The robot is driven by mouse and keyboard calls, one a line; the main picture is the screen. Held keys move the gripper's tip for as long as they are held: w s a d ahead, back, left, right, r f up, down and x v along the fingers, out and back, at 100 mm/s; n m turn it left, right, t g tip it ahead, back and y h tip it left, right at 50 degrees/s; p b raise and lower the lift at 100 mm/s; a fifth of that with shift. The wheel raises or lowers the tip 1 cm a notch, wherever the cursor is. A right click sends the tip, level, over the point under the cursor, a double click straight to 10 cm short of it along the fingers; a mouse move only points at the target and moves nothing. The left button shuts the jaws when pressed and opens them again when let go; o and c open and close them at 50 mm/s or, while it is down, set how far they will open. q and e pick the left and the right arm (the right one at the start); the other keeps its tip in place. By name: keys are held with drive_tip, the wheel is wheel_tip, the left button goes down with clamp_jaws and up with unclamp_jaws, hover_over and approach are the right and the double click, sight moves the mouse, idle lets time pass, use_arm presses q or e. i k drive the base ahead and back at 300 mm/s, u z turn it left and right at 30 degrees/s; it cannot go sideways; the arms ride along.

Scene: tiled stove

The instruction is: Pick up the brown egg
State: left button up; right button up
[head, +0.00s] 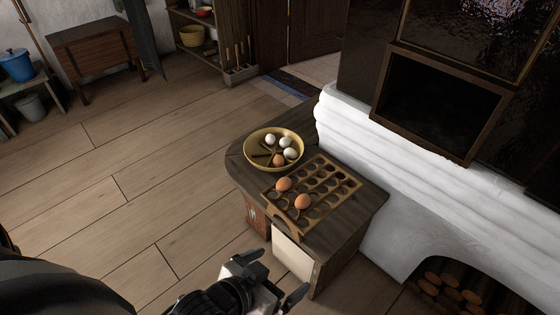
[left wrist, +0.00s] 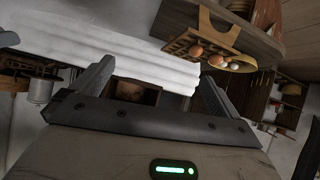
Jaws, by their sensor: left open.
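Two brown eggs sit in the wooden egg tray (head: 340,180), one farther back (head: 284,184) and one nearer (head: 302,201). Another brown egg (head: 279,160) lies in the yellow bowl (head: 250,151) with several white eggs (head: 286,142). The task does not show which brown egg is meant. My left gripper (head: 276,276) is open and empty, in front of the small wooden counter and apart from the eggs. In the left wrist view, brown eggs (left wrist: 196,51) and the tray (left wrist: 180,42) appear beyond the open fingers, toward the upper right. My right gripper is not in view.
The dark counter (head: 350,215) carries the bowl and tray, its front edge near my left gripper. A white stove ledge (head: 390,150) borders it on the right, with firewood (head: 450,290) below. Open plank floor (head: 150,180) lies left.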

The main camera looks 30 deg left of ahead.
sight(278, 160)
drive_tip(key=u, duration=1.85)
drive_tip(key=i, duration=1.55)
drive_tip(key=z, duration=2.45)
